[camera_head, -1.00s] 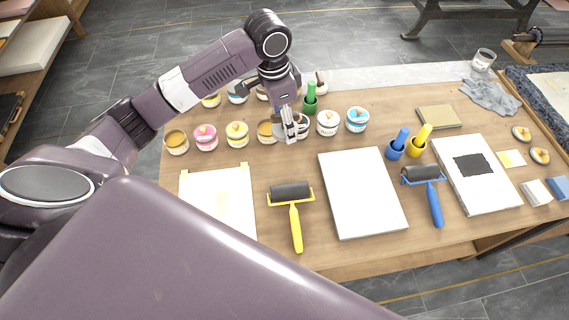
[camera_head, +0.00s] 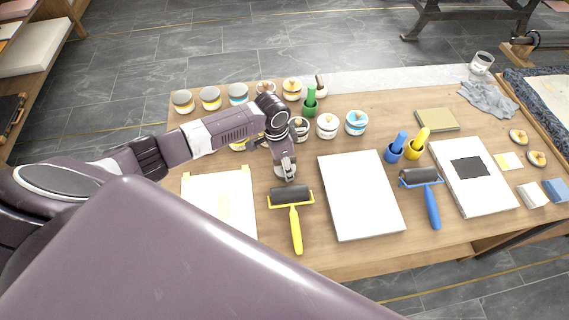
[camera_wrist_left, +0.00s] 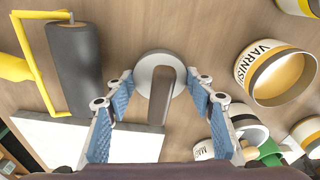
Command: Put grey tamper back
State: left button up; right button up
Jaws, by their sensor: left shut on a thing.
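The grey tamper (camera_wrist_left: 158,72) shows in the left wrist view as a round grey disc with a dark brown handle. It sits between the two fingers of my left gripper (camera_wrist_left: 160,92), which is shut on it. In the head view my left gripper (camera_head: 286,173) is low over the table, just behind the black roller with the yellow handle (camera_head: 291,195). The tamper is mostly hidden there by the gripper. I cannot tell whether its disc touches the table. My right gripper is not in view.
The varnish jar (camera_wrist_left: 276,72) and other jars stand behind the gripper. A white slab (camera_head: 361,195) lies to the right and a taped paper sheet (camera_head: 218,208) to the left. Bare wooden tabletop (camera_head: 262,175) surrounds the gripper.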

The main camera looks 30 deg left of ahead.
pick_arm(q)
jog(key=shift+f, duration=0.15)
jog(key=o, duration=1.3)
jog(key=r, duration=0.8)
jog(key=s+a+r+b, duration=0.1)
jog(key=r, duration=0.3)
jog(key=shift+r, duration=0.1)
